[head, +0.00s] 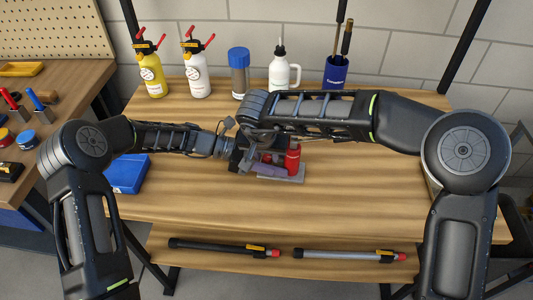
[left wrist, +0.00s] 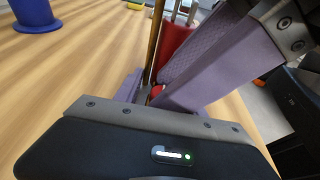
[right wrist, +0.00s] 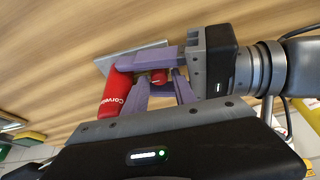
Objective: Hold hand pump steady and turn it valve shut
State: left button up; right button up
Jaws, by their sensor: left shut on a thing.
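The red hand pump (head: 292,158) stands upright on a grey base plate (head: 292,179) at the table's middle. Its lettered red body (right wrist: 115,92) shows in the right wrist view, and part of it (left wrist: 177,45) in the left wrist view. My left gripper (head: 265,168), with purple fingers, is shut on the hand pump low down. A small red valve knob (right wrist: 158,77) shows beside the body. My right gripper (right wrist: 160,82) has its fingers apart, with the knob between or just beyond the tips; contact is unclear. In the head view, my right arm partly hides the pump.
A yellow bottle (head: 151,75), a white bottle (head: 197,75), a grey blue-lidded bottle (head: 239,80), a white jug (head: 283,75) and a blue cup (head: 335,73) line the back. A blue box (head: 127,174) lies left. Two tubes (head: 220,247) lie on the lower shelf.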

jog(key=shift+c, duration=0.4)
grip_shut()
jog(key=shift+a+m+h, duration=0.15)
jog(key=shift+m+h, duration=0.45)
jog(key=shift+m, duration=1)
jog(key=shift+o, duration=0.4)
grip_release()
